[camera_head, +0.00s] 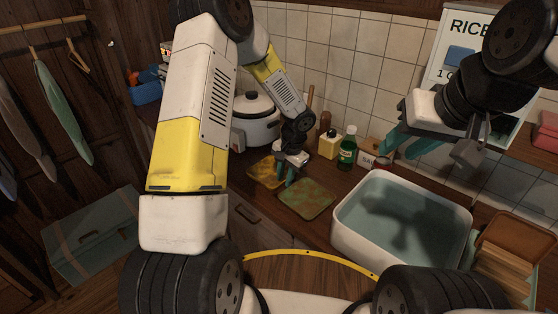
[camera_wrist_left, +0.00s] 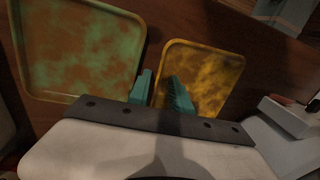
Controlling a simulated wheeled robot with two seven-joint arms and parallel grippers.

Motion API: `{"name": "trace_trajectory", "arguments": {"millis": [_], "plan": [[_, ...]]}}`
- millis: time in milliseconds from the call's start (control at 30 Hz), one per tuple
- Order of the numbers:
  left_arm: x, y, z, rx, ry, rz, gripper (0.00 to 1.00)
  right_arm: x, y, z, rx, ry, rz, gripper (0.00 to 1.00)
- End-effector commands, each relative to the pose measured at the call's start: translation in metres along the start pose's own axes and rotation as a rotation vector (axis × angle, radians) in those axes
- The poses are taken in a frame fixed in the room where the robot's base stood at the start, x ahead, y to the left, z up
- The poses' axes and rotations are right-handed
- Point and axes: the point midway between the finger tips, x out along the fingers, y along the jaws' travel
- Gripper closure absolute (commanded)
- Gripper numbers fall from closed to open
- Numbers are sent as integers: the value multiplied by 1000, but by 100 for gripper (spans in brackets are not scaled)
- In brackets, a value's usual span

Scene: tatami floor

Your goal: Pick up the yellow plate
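The yellow plate (camera_head: 262,173) is a square, mottled yellow-brown dish lying on the wooden counter, partly hidden by my left gripper in the head view. It also shows in the left wrist view (camera_wrist_left: 208,72). My left gripper (camera_head: 286,177) points down at the plate's near right side, its teal fingers apart. In the left wrist view, the fingers (camera_wrist_left: 160,92) lie either side of the plate's left rim, one over the plate and one over the gap. Contact cannot be told. My right gripper (camera_head: 396,143) is open and empty above the basin.
A green-brown square plate (camera_head: 306,199) lies close beside the yellow one. Bottles (camera_head: 348,147) stand near the tiled wall.

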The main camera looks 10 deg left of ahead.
Motion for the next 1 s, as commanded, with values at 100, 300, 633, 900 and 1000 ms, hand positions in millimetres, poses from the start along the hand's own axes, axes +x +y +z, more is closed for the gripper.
{"name": "trace_trajectory", "arguments": {"millis": [100, 300, 633, 900, 1000], "plan": [[0, 0, 0, 0, 0, 0, 100, 0, 0, 0, 0, 0, 0, 64], [0, 0, 1, 0, -2, 1, 100, 0, 0, 0, 0, 0, 0, 64], [2, 0, 2, -1, -5, 1, 100, 0, 0, 0, 0, 0, 0, 64], [3, 0, 3, -1, -7, 2, 100, 0, 0, 0, 0, 0, 0, 64], [3, 0, 3, -1, -8, 2, 100, 0, 0, 0, 0, 0, 0, 64]]}}
